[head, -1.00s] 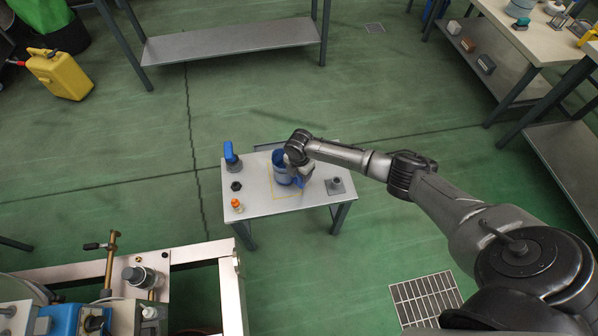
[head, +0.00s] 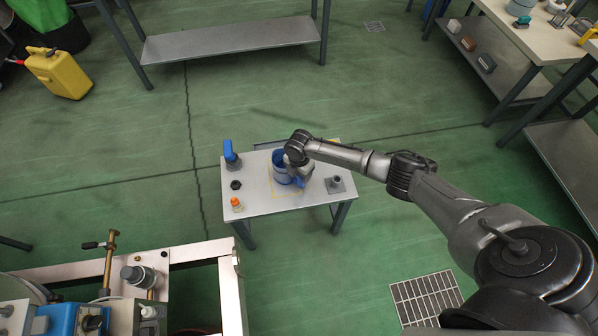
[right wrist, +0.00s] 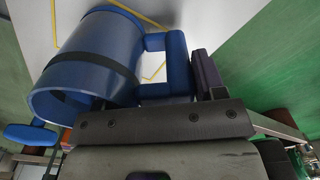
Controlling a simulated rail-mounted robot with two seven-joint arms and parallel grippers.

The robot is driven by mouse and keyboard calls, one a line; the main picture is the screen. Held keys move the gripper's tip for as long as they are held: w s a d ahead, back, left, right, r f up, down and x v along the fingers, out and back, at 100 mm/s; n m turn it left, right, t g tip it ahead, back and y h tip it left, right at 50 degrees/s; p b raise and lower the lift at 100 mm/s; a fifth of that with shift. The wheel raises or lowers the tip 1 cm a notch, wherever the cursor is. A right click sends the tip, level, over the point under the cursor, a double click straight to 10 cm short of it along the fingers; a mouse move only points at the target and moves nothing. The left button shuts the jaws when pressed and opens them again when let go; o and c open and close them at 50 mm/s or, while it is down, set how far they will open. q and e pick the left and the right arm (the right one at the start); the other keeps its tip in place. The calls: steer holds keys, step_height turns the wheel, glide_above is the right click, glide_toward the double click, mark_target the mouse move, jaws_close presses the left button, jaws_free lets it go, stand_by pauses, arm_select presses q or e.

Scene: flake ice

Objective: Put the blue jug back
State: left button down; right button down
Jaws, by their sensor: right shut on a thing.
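The blue jug (head: 281,168) is on or just above the small grey table (head: 258,205), near its middle. In the right wrist view the jug's open rim faces the lower left, with a dark band around its body (right wrist: 85,62) and a squared blue handle (right wrist: 178,62). My right gripper (head: 298,178) is shut on the handle, at the jug's right side. A thin yellow outline on the tabletop shows around and partly behind the jug. I cannot tell whether the jug's base touches the table. My left gripper is not in view.
On the small table, a blue-handled item (head: 231,154), a dark knob (head: 236,185) and an orange-topped item (head: 236,203) stand along the left. A grey fitting on a plate (head: 336,184) stands close to the right of my gripper. Open green floor surrounds the table.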

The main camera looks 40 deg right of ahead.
steer(key=shift+c, duration=1.1)
jaws_free()
steer(key=shift+o, duration=0.4)
steer(key=shift+r, duration=0.25)
steer(key=shift+r+p, duration=1.1)
steer(key=shift+p, duration=0.25)
steer(key=shift+r+p, duration=2.65)
steer(key=shift+r, duration=0.05)
